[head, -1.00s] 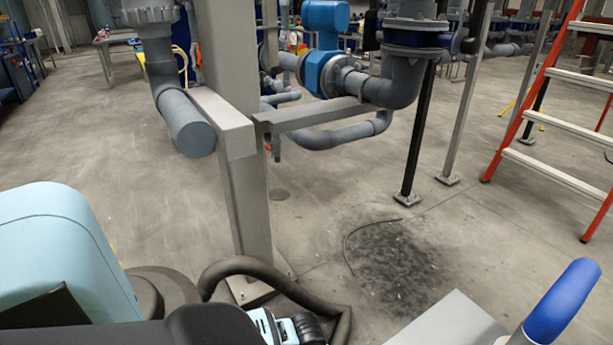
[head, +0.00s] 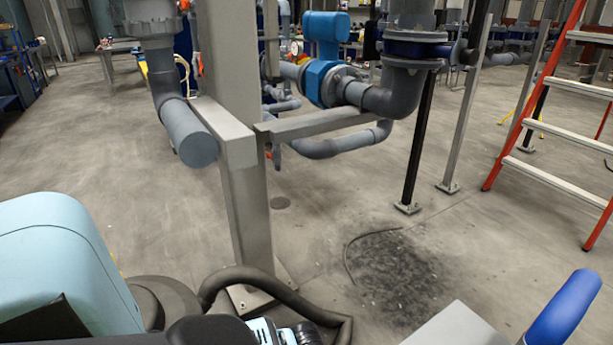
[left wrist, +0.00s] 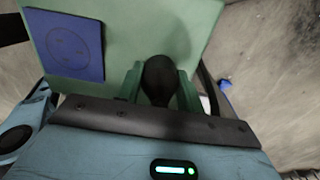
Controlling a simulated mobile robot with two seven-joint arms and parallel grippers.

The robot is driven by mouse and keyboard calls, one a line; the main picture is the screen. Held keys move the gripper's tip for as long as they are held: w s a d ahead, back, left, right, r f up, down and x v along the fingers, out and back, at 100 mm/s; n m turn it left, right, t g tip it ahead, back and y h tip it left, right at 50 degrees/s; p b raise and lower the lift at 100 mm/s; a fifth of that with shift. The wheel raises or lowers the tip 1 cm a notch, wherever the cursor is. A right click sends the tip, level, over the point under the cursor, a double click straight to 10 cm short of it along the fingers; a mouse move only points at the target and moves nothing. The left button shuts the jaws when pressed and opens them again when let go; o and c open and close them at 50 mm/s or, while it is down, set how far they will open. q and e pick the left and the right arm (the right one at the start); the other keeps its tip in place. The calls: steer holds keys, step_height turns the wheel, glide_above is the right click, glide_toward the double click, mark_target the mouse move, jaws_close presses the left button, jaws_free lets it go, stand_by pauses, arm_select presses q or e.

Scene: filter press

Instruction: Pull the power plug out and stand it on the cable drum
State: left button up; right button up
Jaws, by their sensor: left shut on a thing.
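In the left wrist view, my left gripper (left wrist: 158,96) is shut on a dark, rounded thing (left wrist: 159,72), which looks like the power plug. Its two green fingers lie one on each side of it. Behind them is a pale green panel (left wrist: 130,35). A blue square plate (left wrist: 65,45) with a ring of marks like a socket face is on that panel, left of the fingers, with nothing in it. I cannot tell whether the plug touches the panel. I cannot identify the cable drum. My right gripper is not in view.
In the head view, a grey steel column (head: 245,190) with pipes stands ahead. A thick black hose (head: 285,292) loops near its foot. A blue handle (head: 565,308) and grey panel (head: 460,328) are at bottom right. An orange ladder (head: 545,95) stands right. Open floor lies left.

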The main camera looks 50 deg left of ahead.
arm_select(q)
steer(key=shift+f, duration=0.2)
steer(key=shift+f, duration=0.3)
steer(key=o, duration=1.3)
steer(key=shift+o, duration=0.2)
